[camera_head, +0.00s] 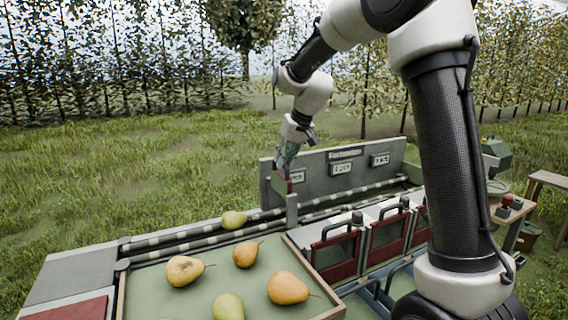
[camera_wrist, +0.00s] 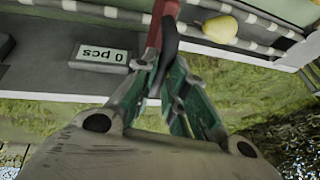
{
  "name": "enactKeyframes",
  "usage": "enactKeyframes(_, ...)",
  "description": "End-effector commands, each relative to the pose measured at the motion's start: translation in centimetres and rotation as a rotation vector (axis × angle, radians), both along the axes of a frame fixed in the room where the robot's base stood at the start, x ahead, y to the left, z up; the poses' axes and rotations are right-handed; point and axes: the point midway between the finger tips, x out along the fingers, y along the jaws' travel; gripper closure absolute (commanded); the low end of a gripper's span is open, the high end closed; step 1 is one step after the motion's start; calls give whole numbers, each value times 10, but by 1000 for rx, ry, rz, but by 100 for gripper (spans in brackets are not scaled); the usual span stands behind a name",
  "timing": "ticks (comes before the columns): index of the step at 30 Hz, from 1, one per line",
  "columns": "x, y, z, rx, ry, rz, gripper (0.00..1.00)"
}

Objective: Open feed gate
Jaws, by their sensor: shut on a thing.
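The feed gate is a small grey upright plate (camera_head: 292,210) across the roller lane, with a red part (camera_head: 281,186) above it. In the wrist view a red bar (camera_wrist: 154,32) runs up from between my fingers. My gripper (camera_head: 286,160), with green finger links, is at the gate's top, in front of the grey back panel. In the wrist view my gripper (camera_wrist: 165,72) is closed on the red bar. The fingers hide part of the bar. A yellow-green pear (camera_head: 233,220) lies on the lane left of the gate; it also shows in the wrist view (camera_wrist: 219,26).
The back panel (camera_head: 330,185) carries several small displays; one in the wrist view (camera_wrist: 100,57) reads "0 pcs". Several pears lie on the green sorting tray (camera_head: 205,255). Red-fronted bins (camera_head: 335,258) with dark handles stand at right. Grass and trees lie behind.

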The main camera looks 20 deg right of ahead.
Motion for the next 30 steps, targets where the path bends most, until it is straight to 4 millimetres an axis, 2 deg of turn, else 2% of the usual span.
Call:
enactKeyframes(1,0,0,0,0,0,0,100)
enactKeyframes(2,0,0,0,0,0,0,83)
enactKeyframes(5,0,0,0,0,0,0,65)
enactKeyframes(14,0,0,0,0,0,0,65)
enactKeyframes(17,-2,-2,6,0,-2,0,65)
enactKeyframes(20,-7,-6,20,1,-3,-1,65)
enactKeyframes(30,-32,-24,86,0,-4,-1,65)
